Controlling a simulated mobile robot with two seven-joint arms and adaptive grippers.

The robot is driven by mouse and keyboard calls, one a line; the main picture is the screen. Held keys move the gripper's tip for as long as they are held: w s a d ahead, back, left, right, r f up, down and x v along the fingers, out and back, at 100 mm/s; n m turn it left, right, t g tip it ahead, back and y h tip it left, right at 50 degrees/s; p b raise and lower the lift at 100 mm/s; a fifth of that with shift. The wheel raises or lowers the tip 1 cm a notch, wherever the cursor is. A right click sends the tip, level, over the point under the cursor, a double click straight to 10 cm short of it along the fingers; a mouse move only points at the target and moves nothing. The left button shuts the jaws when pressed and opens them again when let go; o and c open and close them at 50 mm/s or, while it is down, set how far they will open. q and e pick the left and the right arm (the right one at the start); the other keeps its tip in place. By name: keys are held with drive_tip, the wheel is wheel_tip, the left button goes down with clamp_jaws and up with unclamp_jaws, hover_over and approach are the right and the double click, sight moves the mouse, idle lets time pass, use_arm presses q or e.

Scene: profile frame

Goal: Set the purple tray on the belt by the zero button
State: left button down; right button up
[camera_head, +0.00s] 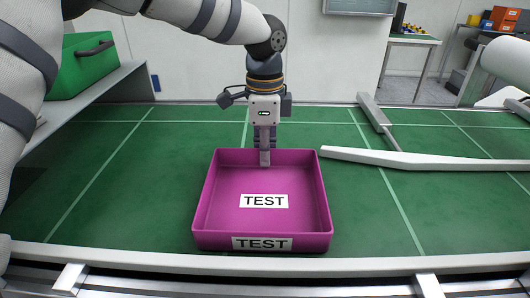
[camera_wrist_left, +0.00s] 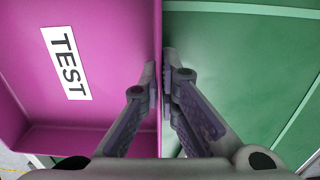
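The purple tray (camera_head: 320,205), an open square box with TEST labels on its floor and front wall, sits on the green belt surface (camera_head: 110,190), close to the front rail. My left gripper (camera_head: 265,158) points down at the middle of the tray's far wall. In the left wrist view, my left gripper (camera_wrist_left: 160,80) has one finger inside and one outside the tray's wall (camera_wrist_left: 160,25), both close against it, so it looks shut on the wall. The tray also shows there, with its label on the floor. I see no zero button. My right gripper is not in view.
A white guide bar (camera_head: 430,160) reaches over the belt right of the tray. A green case (camera_head: 85,65) stands on a grey ledge (camera_head: 100,85) at the left. A pale front rail (camera_head: 200,261) borders the belt. The belt left of the tray is clear.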

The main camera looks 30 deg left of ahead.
use_arm(q)
drive_tip(key=c, duration=1.8)
unclamp_jaws()
drive_tip(key=shift+f, duration=0.1)
wheel_tip(320, 180, up, 12)
drive_tip(key=shift+w, duration=0.1)
